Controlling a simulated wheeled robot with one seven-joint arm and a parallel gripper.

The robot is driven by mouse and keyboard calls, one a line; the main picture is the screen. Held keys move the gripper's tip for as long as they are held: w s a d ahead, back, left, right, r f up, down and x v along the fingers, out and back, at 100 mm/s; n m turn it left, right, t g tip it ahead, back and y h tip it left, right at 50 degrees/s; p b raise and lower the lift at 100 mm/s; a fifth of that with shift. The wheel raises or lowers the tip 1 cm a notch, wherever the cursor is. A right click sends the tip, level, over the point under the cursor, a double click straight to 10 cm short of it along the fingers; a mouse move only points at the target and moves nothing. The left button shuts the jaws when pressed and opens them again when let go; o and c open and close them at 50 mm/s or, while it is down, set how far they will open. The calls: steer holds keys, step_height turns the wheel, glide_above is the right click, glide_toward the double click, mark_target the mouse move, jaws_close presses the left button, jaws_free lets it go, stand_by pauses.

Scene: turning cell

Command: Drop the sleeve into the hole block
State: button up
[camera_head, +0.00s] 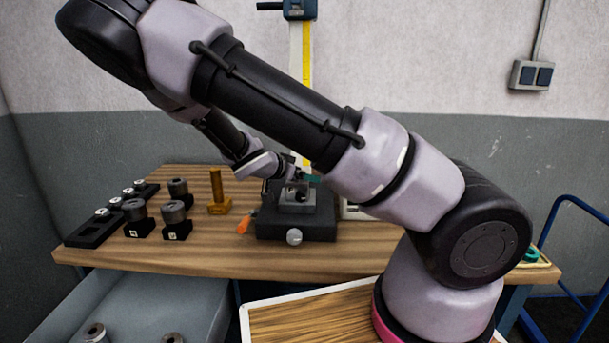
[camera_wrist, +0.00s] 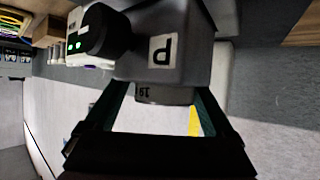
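The sleeve (camera_wrist: 165,94) is a short grey cylinder with a dark marking. In the wrist view it sits between the green fingers of my gripper (camera_wrist: 162,90), which appear shut on its sides. The grey hole block (camera_wrist: 188,48) with a black letter lies right past the sleeve's end. The hole itself is hidden, so I cannot tell whether the sleeve is touching the block or partly inside it. In the head view the hole block (camera_head: 297,198) is on a black base, with my gripper (camera_head: 308,179) just above it, small and partly hidden by my arm.
Several grey rings on black stands (camera_head: 173,212) and a black rack (camera_head: 95,232) are on the left of the bench. A brass piece (camera_head: 218,196) and an orange item (camera_head: 245,223) stand beside the base. A height gauge (camera_head: 306,50) rises behind.

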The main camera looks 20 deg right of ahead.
steer(key=shift+a+f, duration=0.15)
steer(key=shift+a, duration=0.1)
steer(key=shift+a, duration=0.15)
steer(key=v, duration=1)
steer(key=shift+s+r, duration=0.2)
steer(key=shift+r, duration=0.1)
